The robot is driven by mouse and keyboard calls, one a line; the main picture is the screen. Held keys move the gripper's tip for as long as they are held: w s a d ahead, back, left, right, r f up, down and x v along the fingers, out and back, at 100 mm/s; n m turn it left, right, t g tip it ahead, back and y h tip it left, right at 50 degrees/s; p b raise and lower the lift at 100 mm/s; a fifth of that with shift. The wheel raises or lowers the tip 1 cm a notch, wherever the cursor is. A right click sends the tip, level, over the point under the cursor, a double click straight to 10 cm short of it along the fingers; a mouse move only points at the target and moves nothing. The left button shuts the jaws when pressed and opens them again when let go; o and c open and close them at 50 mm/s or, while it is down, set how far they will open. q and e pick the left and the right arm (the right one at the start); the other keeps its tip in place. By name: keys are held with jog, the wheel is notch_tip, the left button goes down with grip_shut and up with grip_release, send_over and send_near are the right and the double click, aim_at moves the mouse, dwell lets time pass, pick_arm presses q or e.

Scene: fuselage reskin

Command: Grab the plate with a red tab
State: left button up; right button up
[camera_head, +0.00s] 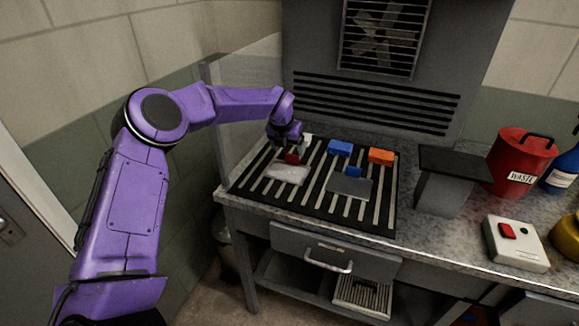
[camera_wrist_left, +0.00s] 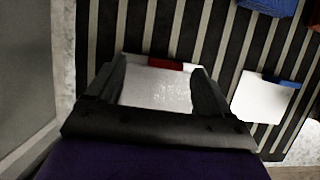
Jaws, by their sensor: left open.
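The plate with a red tab (camera_head: 288,174) lies on the black slatted grate (camera_head: 320,207) at its left side. It is a light, shiny sheet, and its red tab (camera_head: 292,158) is on the far edge. In the left wrist view the plate (camera_wrist_left: 155,92) lies between the two dark fingers, with the red tab (camera_wrist_left: 166,64) at the top. My left gripper (camera_head: 287,146) is open above the plate's tab end. In the left wrist view the gripper (camera_wrist_left: 160,75) has a finger on each side of the plate. I cannot tell whether the fingers touch it.
A grey plate with a blue tab (camera_head: 350,187) lies to the right on the grate. A blue block (camera_head: 340,148) and an orange block (camera_head: 381,156) sit behind. A dark stand (camera_head: 445,180), a red waste can (camera_head: 520,160) and a button box (camera_head: 515,243) stand further right.

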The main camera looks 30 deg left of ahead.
aim_at(288, 167)
pick_arm(q)
jog(key=x, duration=0.1)
jog(key=p+x, duration=0.1)
jog(key=x, duration=0.2)
jog(key=shift+w+d+p, duration=0.25)
jog(key=shift+d+p, duration=0.1)
jog(key=shift+w+f, duration=0.15)
jog(key=shift+f, duration=0.15)
jog(key=shift+c, duration=0.3)
jog(key=shift+r, duration=0.1)
jog(key=c, duration=1)
jog(key=shift+c, duration=0.3)
jog(key=shift+r, duration=0.1)
